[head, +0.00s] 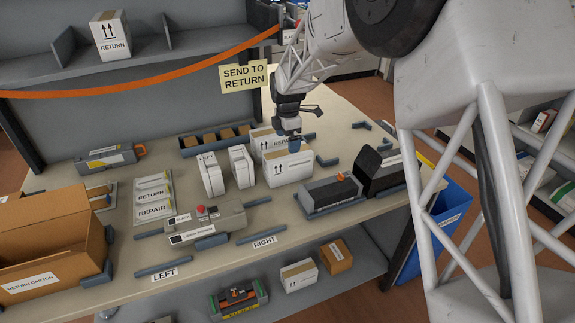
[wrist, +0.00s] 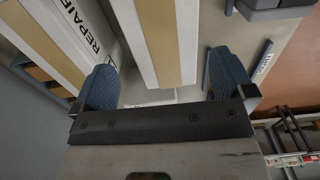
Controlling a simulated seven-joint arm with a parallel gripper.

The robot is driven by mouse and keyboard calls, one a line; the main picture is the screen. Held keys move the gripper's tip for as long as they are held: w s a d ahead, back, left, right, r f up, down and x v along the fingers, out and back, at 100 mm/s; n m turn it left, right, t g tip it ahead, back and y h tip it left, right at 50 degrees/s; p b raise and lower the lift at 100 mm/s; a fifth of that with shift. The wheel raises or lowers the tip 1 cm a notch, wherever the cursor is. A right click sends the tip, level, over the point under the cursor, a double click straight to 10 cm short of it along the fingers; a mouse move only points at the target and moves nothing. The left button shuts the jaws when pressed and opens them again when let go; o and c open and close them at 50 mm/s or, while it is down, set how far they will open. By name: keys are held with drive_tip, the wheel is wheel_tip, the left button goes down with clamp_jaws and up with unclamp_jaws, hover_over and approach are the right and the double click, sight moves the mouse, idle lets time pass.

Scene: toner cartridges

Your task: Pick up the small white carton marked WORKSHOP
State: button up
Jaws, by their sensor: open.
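A white carton (head: 290,171) with a tan tape strip stands near the middle of the bench in the head view. Its front marking is too small to read surely. A carton marked REPAIR (head: 268,138) stands just behind it. My gripper (head: 295,146) points down at the top of the front carton. In the wrist view the open fingers (wrist: 163,85) lie on either side of a taped white carton (wrist: 185,40), near its end. The REPAIR carton (wrist: 68,35) lies just outside the left finger. I cannot tell whether either finger touches a carton.
Two slim white cartons (head: 211,175) (head: 242,167) stand to the left. A dark cartridge tray (head: 333,194) lies to the right, and a long blue bin (head: 215,140) stands behind. An open brown RETURN CARTON (head: 45,262) is at far left.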

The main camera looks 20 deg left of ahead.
sight(287, 157)
drive_tip(key=shift+f, duration=0.15)
drive_tip(key=shift+f, duration=1.15)
drive_tip(key=shift+s+d+f, duration=0.1)
drive_tip(key=shift+s+f, duration=0.05)
drive_tip(key=shift+f, duration=2.45)
drive_tip(key=c, duration=1)
drive_tip(key=shift+o, duration=0.2)
drive_tip(key=shift+r, duration=0.1)
drive_tip(key=shift+r, duration=4.95)
